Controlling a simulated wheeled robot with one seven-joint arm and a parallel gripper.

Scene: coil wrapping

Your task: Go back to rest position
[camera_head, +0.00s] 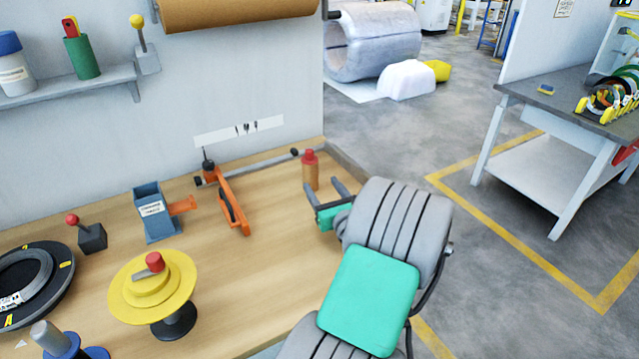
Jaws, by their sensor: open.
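My gripper (322,186) is at the right side of the wooden workbench (250,290), at the end of my grey and green arm. Its two dark fingers are apart and nothing shows between them. An orange bottle with a red cap (310,172) stands just beyond the fingertips; I cannot tell whether they touch it. My arm hides part of the bench's right edge.
On the bench are an orange clamp-like tool (232,205), a blue box dispenser (158,212), a yellow turntable (152,290), a red-knobbed lever (90,235) and a black coil (35,285). A wall shelf (70,92) is at left. Open floor lies right, before another table (560,85).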

